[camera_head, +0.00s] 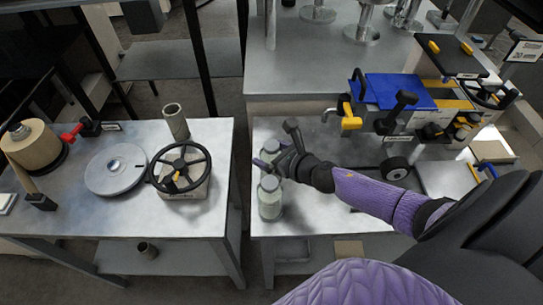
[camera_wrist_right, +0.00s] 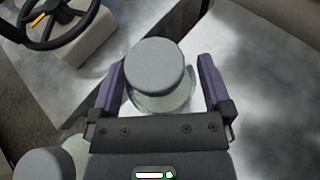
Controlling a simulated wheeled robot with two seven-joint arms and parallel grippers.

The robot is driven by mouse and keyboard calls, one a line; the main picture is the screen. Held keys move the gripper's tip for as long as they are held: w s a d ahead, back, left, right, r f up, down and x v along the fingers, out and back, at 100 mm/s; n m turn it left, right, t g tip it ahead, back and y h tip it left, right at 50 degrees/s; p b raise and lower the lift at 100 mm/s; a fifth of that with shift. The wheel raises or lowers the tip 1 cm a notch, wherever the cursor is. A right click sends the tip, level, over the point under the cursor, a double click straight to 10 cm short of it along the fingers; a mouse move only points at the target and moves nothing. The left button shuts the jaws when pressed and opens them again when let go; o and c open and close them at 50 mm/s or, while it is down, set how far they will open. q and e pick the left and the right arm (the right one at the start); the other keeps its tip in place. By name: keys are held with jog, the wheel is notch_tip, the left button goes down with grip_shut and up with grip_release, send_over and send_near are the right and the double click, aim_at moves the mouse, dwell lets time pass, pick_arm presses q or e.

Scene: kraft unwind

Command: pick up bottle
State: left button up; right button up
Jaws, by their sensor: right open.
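Two pale, see-through bottles with grey caps stand at the left edge of the right-hand table. The nearer bottle (camera_head: 270,201) stands upright just in front of my right gripper (camera_head: 267,161) in the head view. The farther bottle (camera_wrist_right: 155,66) is mostly hidden by the gripper there. In the right wrist view its round cap lies between my two open purple fingers, with a gap on each side. The nearer bottle's cap (camera_wrist_right: 44,164) shows at the lower left of that view, outside the fingers. My left gripper is not in view.
The left table holds a black handwheel (camera_head: 180,167) on a block, a grey disc (camera_head: 115,168), a grey tube (camera_head: 175,121) and a brown roll (camera_head: 34,146). A gap separates the tables. A blue-topped machine (camera_head: 398,92) stands behind my right arm.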

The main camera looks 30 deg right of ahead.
jog(key=shift+r, duration=0.15)
jog(key=c, duration=1.3)
